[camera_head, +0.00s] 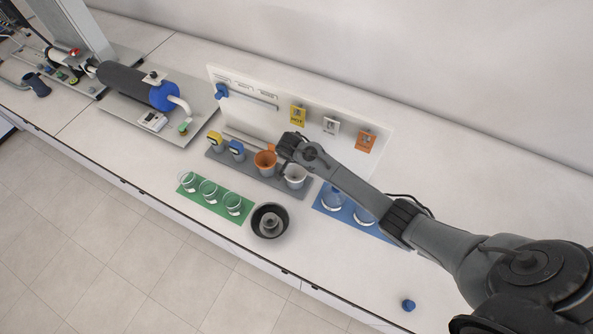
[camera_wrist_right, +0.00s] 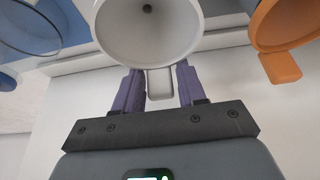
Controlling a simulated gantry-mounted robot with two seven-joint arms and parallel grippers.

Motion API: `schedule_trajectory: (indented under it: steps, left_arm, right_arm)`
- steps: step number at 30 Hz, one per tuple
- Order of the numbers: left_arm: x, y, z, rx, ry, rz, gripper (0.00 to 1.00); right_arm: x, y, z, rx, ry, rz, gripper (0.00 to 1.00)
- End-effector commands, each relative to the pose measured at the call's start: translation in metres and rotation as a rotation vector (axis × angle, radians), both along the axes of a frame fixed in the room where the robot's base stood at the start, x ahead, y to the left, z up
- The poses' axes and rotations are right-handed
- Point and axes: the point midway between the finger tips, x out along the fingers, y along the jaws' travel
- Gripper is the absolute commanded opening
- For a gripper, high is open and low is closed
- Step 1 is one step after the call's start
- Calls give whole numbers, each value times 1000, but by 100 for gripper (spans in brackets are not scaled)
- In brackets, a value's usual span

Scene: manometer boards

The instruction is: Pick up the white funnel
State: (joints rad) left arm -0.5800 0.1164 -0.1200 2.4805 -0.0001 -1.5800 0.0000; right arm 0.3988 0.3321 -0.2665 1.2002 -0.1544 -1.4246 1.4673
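The white funnel (camera_head: 295,177) stands in the grey rack (camera_head: 238,167), at its right end beside an orange funnel (camera_head: 265,160). My right gripper (camera_head: 289,153) is at the back of the white funnel, seen from above. In the right wrist view, the white funnel (camera_wrist_right: 150,30) fills the top middle, its handle tab pointing down between my two purple fingers (camera_wrist_right: 160,86). The fingers are apart, one on each side of the tab, with small gaps visible. The arm partly hides the rack's right end in the head view. My left gripper is not in view.
A black bowl (camera_head: 255,222) with a grey part inside stands in front of the rack. A green mat (camera_head: 245,215) with glass vessels lies to its left, a blue mat (camera_head: 320,207) with glassware to the right. The white board (camera_head: 240,115) stands behind. A small blue object (camera_head: 408,305) lies near the front edge.

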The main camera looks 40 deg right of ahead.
Motion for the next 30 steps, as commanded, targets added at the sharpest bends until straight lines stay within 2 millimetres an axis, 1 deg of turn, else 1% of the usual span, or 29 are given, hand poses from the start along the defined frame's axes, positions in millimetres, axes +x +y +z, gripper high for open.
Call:
schedule_trajectory:
  steps: [1,6,7,16,20,26,30]
  left_arm:
    - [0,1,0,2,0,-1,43]
    - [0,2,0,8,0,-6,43]
    - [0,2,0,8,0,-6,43]
    - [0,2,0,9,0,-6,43]
    - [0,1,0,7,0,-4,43]
    - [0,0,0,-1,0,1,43]
    - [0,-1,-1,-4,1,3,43]
  right_arm:
    - [0,0,0,0,1,0,31]
    - [0,0,0,0,2,1,5]
    - [-1,0,0,0,2,1,2]
    - [-1,1,0,1,2,1,2]
    - [0,2,3,2,2,2,2]
    - [0,2,18,1,-1,3,2]
    - [1,2,38,2,-2,1,2]
